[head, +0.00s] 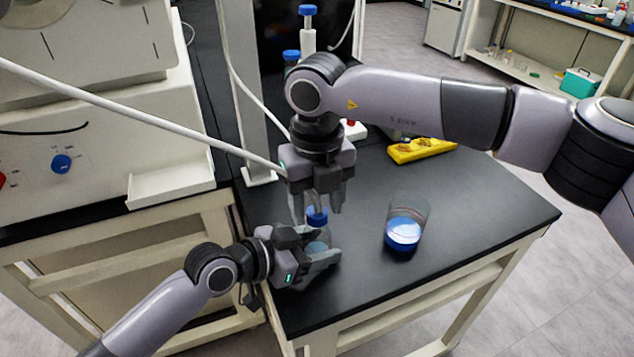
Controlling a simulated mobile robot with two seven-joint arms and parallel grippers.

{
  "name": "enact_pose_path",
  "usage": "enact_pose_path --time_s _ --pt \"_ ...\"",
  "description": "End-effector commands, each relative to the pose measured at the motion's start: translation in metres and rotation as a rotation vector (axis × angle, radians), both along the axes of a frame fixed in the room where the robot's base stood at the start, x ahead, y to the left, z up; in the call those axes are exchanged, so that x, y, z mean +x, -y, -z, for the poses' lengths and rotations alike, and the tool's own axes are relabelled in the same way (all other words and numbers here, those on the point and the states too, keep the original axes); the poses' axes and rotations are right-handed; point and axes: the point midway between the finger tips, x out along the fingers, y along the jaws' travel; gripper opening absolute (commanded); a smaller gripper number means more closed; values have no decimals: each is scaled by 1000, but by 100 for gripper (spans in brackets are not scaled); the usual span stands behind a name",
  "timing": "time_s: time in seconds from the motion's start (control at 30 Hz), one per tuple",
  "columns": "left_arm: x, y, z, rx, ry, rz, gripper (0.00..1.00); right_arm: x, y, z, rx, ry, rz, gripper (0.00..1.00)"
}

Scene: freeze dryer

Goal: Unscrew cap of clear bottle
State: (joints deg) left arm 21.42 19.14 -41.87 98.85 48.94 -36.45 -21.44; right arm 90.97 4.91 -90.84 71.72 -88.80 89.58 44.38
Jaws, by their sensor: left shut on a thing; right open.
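The clear bottle (316,247) stands near the front left of the black table, largely hidden by my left gripper. Its blue cap (317,215) shows above that gripper. My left gripper (322,254) is shut around the bottle's body from the left. My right gripper (316,207) points down from above, open, with its fingers on either side of the blue cap. I cannot tell whether the fingers touch the cap.
A yellow rack (422,150) lies behind. A metal post (258,125) and a white rod (120,110) are at the left. The table's right part is clear.

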Motion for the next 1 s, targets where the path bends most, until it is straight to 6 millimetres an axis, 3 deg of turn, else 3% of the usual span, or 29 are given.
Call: enact_pose_path --time_s 0.37,0.53,0.57,0.8,1.0 --pt "0 0 0 0 0 0 0 0 0 8 -1 0 0 57" --pt "0 0 0 0 0 0 0 0 0 7 -1 0 -1 5" --pt "0 0 0 0 0 0 0 0 0 7 -1 0 -1 0" --pt "0 0 0 0 0 0 0 0 0 7 -1 0 -35 0" --pt "0 0 0 0 0 0 0 0 0 7 -1 1 -281 0"
